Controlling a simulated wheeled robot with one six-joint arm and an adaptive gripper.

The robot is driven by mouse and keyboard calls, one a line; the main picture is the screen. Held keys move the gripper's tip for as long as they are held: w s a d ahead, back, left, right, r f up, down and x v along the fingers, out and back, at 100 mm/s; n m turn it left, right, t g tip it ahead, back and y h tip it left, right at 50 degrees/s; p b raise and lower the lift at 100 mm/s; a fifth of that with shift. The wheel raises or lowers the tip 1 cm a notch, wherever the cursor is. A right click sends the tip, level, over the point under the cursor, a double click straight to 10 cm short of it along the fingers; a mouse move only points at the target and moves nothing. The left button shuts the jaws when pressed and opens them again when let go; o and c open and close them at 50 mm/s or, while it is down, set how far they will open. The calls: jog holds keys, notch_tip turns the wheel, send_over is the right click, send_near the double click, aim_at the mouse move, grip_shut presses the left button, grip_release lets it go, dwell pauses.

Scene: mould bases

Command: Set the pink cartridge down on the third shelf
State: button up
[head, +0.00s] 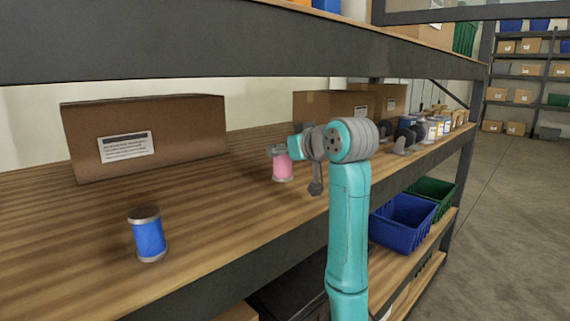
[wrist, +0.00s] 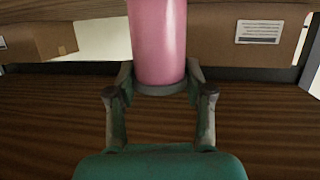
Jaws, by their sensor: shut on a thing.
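The pink cartridge (head: 282,168) is a small upright cylinder over the wooden shelf (head: 210,200) in the head view. In the wrist view the pink cartridge (wrist: 158,45) stands between the two fingers, with a grey rim at its near end. My gripper (head: 278,150) is shut on it, and its fingers also show in the wrist view (wrist: 158,88). I cannot tell whether the cartridge's base touches the boards.
A blue cartridge (head: 149,234) stands at the front left of the shelf. A large cardboard box (head: 190,130) stands behind it, with more boxes (head: 325,105) further right. Several small items (head: 430,128) line the right end. Bare boards lie between the blue cartridge and my gripper.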

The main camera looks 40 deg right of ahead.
aim_at(288, 164)
jog(key=shift+f, duration=1.9)
jog(key=shift+f, duration=0.15)
jog(key=o, duration=1.3)
jog(key=shift+c, duration=0.2)
jog(key=v, duration=1.2)
